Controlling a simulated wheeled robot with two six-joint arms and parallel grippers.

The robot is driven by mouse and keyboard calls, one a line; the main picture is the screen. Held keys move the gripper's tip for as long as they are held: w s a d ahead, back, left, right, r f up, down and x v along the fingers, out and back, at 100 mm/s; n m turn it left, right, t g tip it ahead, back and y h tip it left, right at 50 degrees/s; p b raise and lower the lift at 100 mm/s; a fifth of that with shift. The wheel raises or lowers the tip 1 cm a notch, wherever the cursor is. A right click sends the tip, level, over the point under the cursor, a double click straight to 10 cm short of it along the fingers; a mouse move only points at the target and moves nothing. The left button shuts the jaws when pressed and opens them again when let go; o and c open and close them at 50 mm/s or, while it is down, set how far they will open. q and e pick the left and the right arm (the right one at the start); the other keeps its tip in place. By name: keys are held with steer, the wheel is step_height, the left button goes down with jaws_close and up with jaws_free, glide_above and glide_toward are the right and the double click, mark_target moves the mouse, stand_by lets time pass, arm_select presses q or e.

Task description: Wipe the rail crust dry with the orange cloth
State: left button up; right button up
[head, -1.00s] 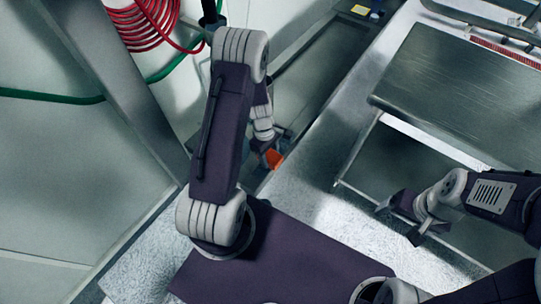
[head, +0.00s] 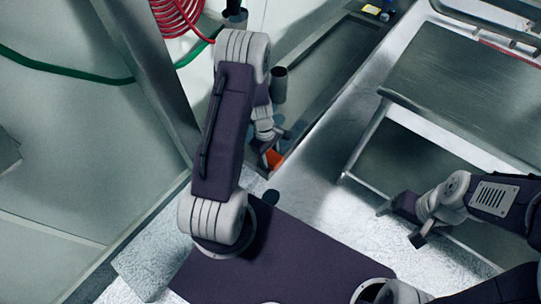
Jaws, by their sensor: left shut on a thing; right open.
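The orange cloth (head: 275,159) shows as a small patch at the tip of my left gripper (head: 268,153), low beside the dark trough behind my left arm. My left gripper is shut on the cloth; its fingers are small and partly hidden by my arm. My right gripper (head: 418,226) is open and empty, over the floor at the right, below the metal table. I cannot make out the rail crust in this view.
A metal table (head: 450,85) stands at the right, its legs near my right arm. A long dark trough (head: 335,75) runs along the wall. A red coiled hose (head: 178,14) and a green hose (head: 75,72) hang at the left beside a metal post (head: 150,75). Open floor (head: 335,215) lies between.

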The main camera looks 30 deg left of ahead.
mark_target(272, 155)
arm_select(q)
step_height(272, 155, up, 2)
steer(key=shift+w+r+p, duration=0.1)
steer(key=shift+p, duration=0.25)
steer(key=shift+w+r+p, duration=0.2)
steer(key=shift+r+p, duration=0.5)
steer(key=shift+p, duration=0.1)
step_height(272, 155, up, 2)
steer(key=shift+s+r+p, duration=0.1)
steer(key=shift+r+p, duration=0.05)
steer(key=shift+p, duration=0.95)
steer(key=shift+r+p, duration=0.7)
arm_select(e)
step_height(272, 155, up, 7)
steer(key=shift+w+d+f, duration=0.2)
steer(key=shift+w+d, duration=0.1)
steer(key=shift+w, duration=0.15)
